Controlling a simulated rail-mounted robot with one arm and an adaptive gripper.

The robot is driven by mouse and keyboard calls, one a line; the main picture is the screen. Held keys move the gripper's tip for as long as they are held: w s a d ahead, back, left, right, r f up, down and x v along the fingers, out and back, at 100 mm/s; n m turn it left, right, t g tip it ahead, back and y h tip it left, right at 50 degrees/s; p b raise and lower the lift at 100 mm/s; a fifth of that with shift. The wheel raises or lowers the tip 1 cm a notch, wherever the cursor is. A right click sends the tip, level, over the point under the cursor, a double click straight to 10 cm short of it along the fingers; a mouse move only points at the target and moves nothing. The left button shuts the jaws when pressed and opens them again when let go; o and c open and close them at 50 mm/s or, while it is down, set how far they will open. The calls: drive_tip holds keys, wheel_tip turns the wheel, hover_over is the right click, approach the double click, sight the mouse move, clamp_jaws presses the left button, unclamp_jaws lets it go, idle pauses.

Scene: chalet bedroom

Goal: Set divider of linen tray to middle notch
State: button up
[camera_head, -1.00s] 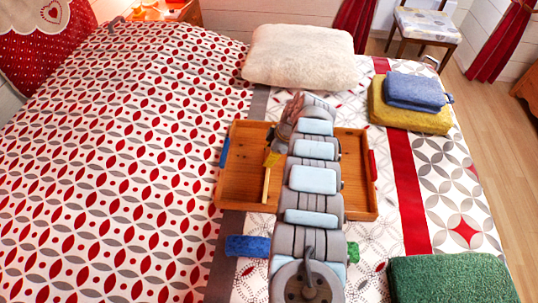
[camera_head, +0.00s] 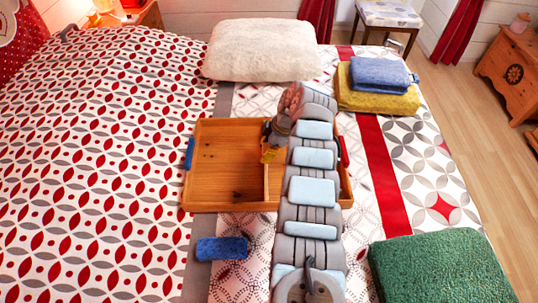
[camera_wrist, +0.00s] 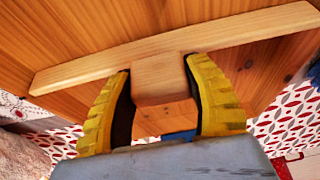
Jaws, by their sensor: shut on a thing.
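The linen tray (camera_head: 228,165) is an open wooden box lying on the bed. Its right part is mostly hidden by my arm. The divider (camera_head: 267,186) is a light wooden strip crossing the tray near its middle. My gripper (camera_head: 269,154) is over the tray, its yellow fingers at the divider. In the wrist view my gripper (camera_wrist: 158,75) is shut on the block-shaped tab of the divider (camera_wrist: 95,62), one finger on each side. The notches are hidden, and I cannot tell whether the divider is seated or slightly raised.
A blue roll (camera_head: 221,248) lies in front of the tray. A green folded towel (camera_head: 440,268) is at front right. Blue (camera_head: 379,74) and yellow (camera_head: 375,98) folded cloths are stacked at back right. A cream pillow (camera_head: 262,50) lies behind the tray.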

drive_tip(key=shift+d+f, duration=0.15)
drive_tip(key=shift+d, duration=0.2)
drive_tip(key=shift+a, duration=0.1)
drive_tip(key=o, duration=1.3)
drive_tip(key=shift+c, duration=0.2)
drive_tip(key=v, duration=1.2)
drive_tip(key=shift+a, duration=0.1)
